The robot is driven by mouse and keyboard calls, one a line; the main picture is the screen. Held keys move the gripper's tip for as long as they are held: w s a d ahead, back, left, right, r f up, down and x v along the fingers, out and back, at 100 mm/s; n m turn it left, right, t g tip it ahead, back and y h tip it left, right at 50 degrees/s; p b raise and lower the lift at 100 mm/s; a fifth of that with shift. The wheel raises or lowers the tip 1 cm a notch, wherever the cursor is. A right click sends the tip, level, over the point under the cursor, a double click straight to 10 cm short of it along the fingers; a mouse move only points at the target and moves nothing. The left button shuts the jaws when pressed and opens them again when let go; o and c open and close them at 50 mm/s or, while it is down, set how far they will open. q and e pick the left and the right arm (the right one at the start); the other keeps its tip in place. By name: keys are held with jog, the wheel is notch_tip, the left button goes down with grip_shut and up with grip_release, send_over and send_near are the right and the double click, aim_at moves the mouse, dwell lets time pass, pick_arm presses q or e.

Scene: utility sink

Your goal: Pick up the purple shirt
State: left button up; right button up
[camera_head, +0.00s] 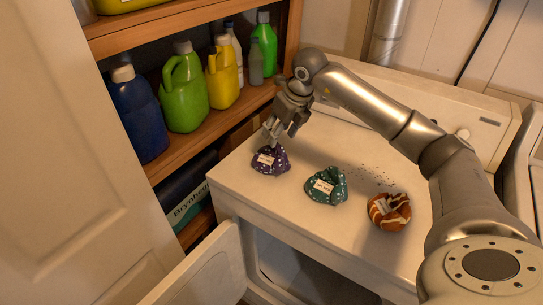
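The purple shirt (271,161) is a small crumpled bundle with white spots and a pale label. It lies on the white machine top near its left edge. My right gripper (281,141) is just above and behind the shirt, pointing down. Its fingers look spread apart, with the fingertips close to the shirt's upper edge. I cannot tell whether they touch it. My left gripper is not in view.
A teal spotted bundle (326,186) and an orange-brown striped bundle (389,211) lie to the right on the white machine top (262,197). A wooden shelf (176,158) with several bottles stands at left. An open machine door (205,272) is below.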

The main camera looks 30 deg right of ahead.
aim_at(278, 144)
jog(key=x, duration=0.1)
jog(key=p+x, duration=0.1)
jog(key=x, duration=0.2)
jog(key=shift+d+f+p, duration=0.15)
jog(key=shift+d+p, duration=0.15)
jog(key=shift+p, duration=0.05)
jog(key=shift+w+f, duration=0.2)
jog(key=shift+f, duration=0.15)
jog(key=shift+c, duration=0.4)
grip_shut()
jog(key=shift+r, duration=0.1)
